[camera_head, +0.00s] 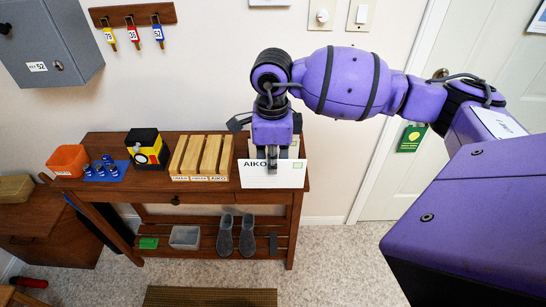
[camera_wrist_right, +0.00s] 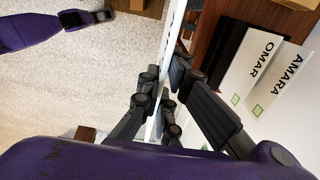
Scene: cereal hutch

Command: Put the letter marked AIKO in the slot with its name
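The white letter marked AIKO (camera_head: 258,180) hangs upright at the front right edge of the hutch top, its name facing the head camera. My right gripper (camera_head: 272,165) is shut on its upper edge. In the right wrist view, the letter shows edge-on as a thin white strip (camera_wrist_right: 172,50) between the fingers (camera_wrist_right: 160,105). The wooden slot rack (camera_head: 201,156) stands left of the letter. Its right-hand label (camera_head: 218,178) reads AIKO; the other labels are too small to read surely. A purple arm end, apparently my left gripper (camera_wrist_right: 103,16), shows at the wrist view's top left, fingers unclear.
Letters marked OMAR (camera_wrist_right: 250,75) and AMARA (camera_wrist_right: 280,90) lie beside the held letter. Left of the rack, on the hutch top (camera_head: 112,141), are a black-and-yellow box (camera_head: 147,150), blue cups (camera_head: 103,168) and an orange bin (camera_head: 68,160). Key hooks (camera_head: 132,14) hang above.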

